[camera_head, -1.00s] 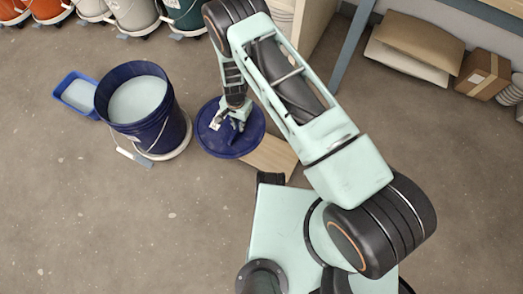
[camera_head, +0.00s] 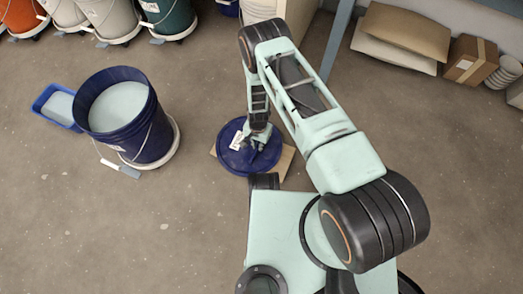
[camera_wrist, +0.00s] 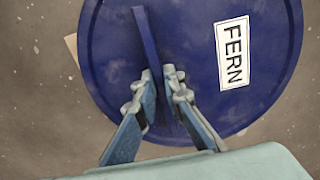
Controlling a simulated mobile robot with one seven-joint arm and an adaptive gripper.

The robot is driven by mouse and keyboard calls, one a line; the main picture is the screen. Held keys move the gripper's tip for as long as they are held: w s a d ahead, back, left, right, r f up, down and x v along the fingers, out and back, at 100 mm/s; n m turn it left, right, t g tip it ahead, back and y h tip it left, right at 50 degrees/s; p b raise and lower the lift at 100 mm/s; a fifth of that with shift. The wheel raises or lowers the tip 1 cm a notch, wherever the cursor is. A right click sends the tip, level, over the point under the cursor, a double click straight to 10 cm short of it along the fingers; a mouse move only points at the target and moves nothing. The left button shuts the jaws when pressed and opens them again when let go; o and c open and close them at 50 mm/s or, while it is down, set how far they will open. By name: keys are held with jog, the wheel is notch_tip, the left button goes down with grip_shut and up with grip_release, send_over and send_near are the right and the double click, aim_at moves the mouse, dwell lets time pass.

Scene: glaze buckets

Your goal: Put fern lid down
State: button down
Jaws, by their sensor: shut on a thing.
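The fern lid (camera_head: 238,160) is a round dark blue lid with a white label reading FERN, clear in the wrist view (camera_wrist: 275,90). My gripper (camera_head: 257,143) is shut on the upright blue handle (camera_wrist: 146,45) across the lid's middle; the fingers show in the wrist view (camera_wrist: 160,85). The lid looks level. A pale board (camera_head: 286,163) lies on the floor under it and sticks out at the edges. I cannot tell whether the lid touches the board.
An open dark blue bucket (camera_head: 150,135) of pale glaze stands on a white dolly (camera_head: 172,150) to the left. A blue tray (camera_head: 44,97) lies beyond it. Several buckets line the back.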

jog(key=shift+w+d+f+b, duration=0.2)
jog(key=shift+d+f+b, duration=0.1)
jog(key=shift+d+f, duration=0.45)
jog(key=shift+f+b, duration=0.6)
jog(key=shift+f, duration=1.1)
jog(key=shift+f, duration=0.1)
jog(key=c, duration=2)
grip_release()
jog(key=shift+c, duration=0.2)
notch_tip(320, 180, up, 12)
jog(key=p, duration=0.4)
jog(key=shift+p, duration=0.3)
jog(key=shift+d, duration=0.1)
